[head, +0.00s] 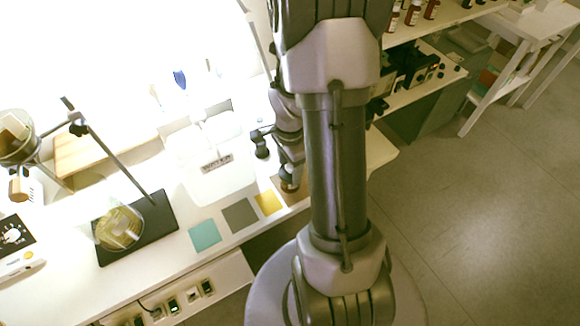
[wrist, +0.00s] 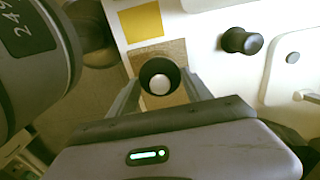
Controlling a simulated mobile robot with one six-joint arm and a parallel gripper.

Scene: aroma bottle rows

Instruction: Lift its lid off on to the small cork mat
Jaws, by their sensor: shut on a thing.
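My gripper (wrist: 160,88) is shut on a round dark piece with a pale centre (wrist: 159,82), which looks like a lid. The small cork mat (wrist: 172,50) lies behind and below the held piece in the wrist view, so the piece is over or on it; I cannot tell whether they touch. In the head view my gripper (head: 289,182) is low over the bench's front edge, beside the yellow square, and its fingers are hard to make out.
Yellow (head: 268,202), grey (head: 239,215) and teal (head: 204,235) squares lie in a row along the front edge. A black knobbed object (wrist: 240,41) stands close to the cork mat. A white tray (head: 218,182) is behind, and a stand with glassware (head: 118,228) is left.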

